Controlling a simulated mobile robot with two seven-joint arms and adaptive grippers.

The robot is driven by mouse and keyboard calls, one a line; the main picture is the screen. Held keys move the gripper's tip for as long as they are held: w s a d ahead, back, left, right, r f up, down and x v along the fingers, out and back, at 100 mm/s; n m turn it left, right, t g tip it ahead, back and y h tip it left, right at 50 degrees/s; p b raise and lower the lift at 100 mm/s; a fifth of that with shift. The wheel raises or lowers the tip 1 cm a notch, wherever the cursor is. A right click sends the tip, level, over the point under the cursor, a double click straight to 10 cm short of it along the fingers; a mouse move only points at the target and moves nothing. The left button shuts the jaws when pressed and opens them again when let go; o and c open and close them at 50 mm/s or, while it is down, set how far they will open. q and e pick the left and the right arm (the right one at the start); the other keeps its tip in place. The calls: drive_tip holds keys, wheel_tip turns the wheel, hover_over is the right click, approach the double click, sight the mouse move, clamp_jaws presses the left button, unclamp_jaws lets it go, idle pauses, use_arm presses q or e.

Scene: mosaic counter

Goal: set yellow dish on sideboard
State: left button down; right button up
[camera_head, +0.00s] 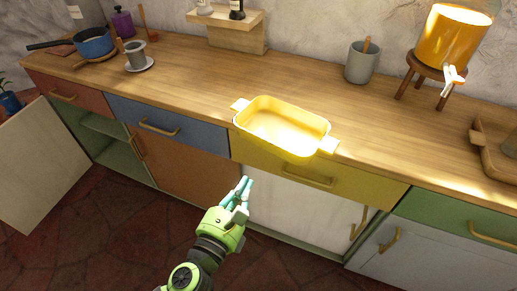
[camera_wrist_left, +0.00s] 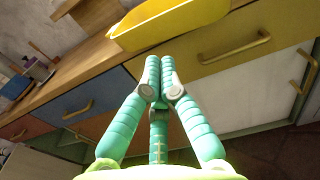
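The yellow dish (camera_head: 282,128) is a rectangular pan with a handle at each end. It sits upright at the front edge of the wooden sideboard top (camera_head: 190,95), and its near side covers part of that edge. In the left wrist view the dish (camera_wrist_left: 172,22) shows from below at the top. My left gripper (camera_head: 243,184) is below and in front of the dish, apart from it, before the cabinet fronts. In the left wrist view its green fingers (camera_wrist_left: 161,68) meet at the tips with nothing between them. My right gripper is not in view.
A blue pan (camera_head: 93,42) and a grey cup on a saucer (camera_head: 137,57) stand at the left. A grey utensil pot (camera_head: 362,63) and an orange dispenser (camera_head: 450,38) stand behind right. A cabinet door (camera_head: 40,165) hangs open at left. The counter beside the dish is clear.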

sight(268, 143)
use_arm(q)
drive_tip(key=p+x, duration=0.1)
drive_tip(key=x, duration=1)
drive_tip(key=shift+w+d+f, duration=0.1)
drive_tip(key=shift+w, duration=0.1)
